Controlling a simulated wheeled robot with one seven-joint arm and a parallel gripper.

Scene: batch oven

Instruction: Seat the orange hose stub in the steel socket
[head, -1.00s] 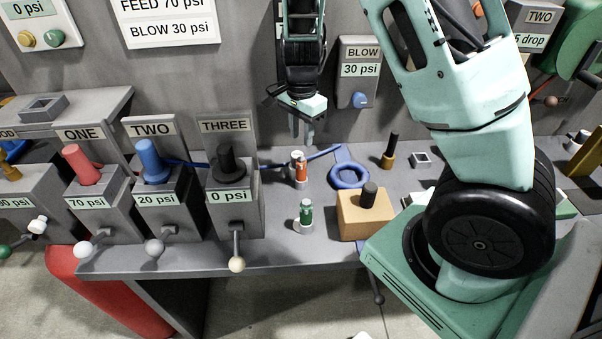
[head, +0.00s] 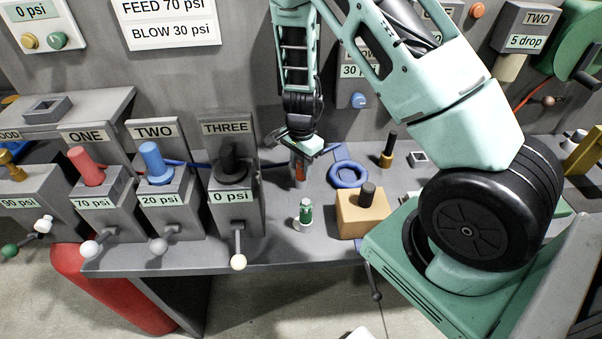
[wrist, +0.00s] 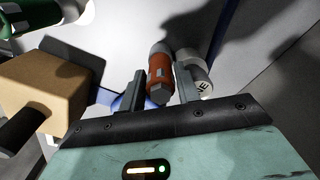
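The orange hose stub (head: 299,171) stands on the grey bench, right of the block marked THREE. In the wrist view the stub (wrist: 160,72) shows as an orange-red cylinder between my two fingers. My gripper (head: 300,167) points down over it in the head view. In the wrist view my gripper (wrist: 161,84) looks open, one finger on each side of the stub; firm contact cannot be made out. A small grey square piece with a dark hole (head: 419,158), at the right of the bench, may be the steel socket; I cannot be sure.
A green stub (head: 305,211) stands in front. A tan block (head: 352,220) with a black peg and a blue ring (head: 348,175) lie to the right. A white cylinder (wrist: 197,72) sits close by my right finger. Block THREE (head: 234,205) bounds the left.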

